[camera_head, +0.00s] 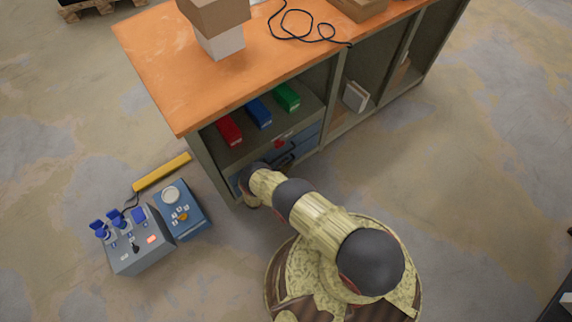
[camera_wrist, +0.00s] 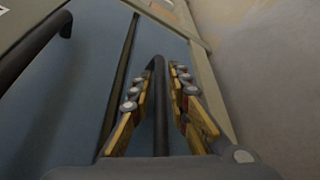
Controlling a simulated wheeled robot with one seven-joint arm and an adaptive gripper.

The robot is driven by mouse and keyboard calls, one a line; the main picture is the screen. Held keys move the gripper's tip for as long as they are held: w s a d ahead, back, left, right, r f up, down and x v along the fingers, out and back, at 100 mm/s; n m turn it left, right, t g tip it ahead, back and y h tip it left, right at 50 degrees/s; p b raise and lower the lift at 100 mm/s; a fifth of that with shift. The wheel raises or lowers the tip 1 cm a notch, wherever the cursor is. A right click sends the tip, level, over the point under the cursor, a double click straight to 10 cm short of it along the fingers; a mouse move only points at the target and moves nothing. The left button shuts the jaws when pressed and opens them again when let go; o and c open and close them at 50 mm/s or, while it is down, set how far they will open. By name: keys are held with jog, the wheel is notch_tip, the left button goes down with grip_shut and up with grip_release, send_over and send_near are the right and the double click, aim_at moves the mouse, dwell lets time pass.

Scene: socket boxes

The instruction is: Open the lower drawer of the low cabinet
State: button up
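The low cabinet (camera_head: 195,165) has an orange top and blue drawer fronts under an open shelf. In the wrist view, the blue lower drawer front (camera_wrist: 180,55) fills the middle, separated by a dark gap from the neighbouring drawer front (camera_wrist: 75,85). A dark bar handle (camera_wrist: 158,110) on the lower drawer runs between the two fingers of my gripper (camera_wrist: 161,80). The fingers stand on either side of it with small gaps visible. The lower drawer looks shut. In the head view, my arm hides most of the lower drawer and the gripper.
Red (camera_head: 229,130), blue (camera_head: 259,112) and green boxes (camera_head: 286,96) sit on the shelf above the drawers. A grey control box (camera_head: 138,245), a blue box (camera_head: 183,211) and a yellow bar (camera_head: 161,172) lie on the floor left of my arm.

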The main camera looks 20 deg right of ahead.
jog(key=shift+c, duration=1.2)
grip_shut()
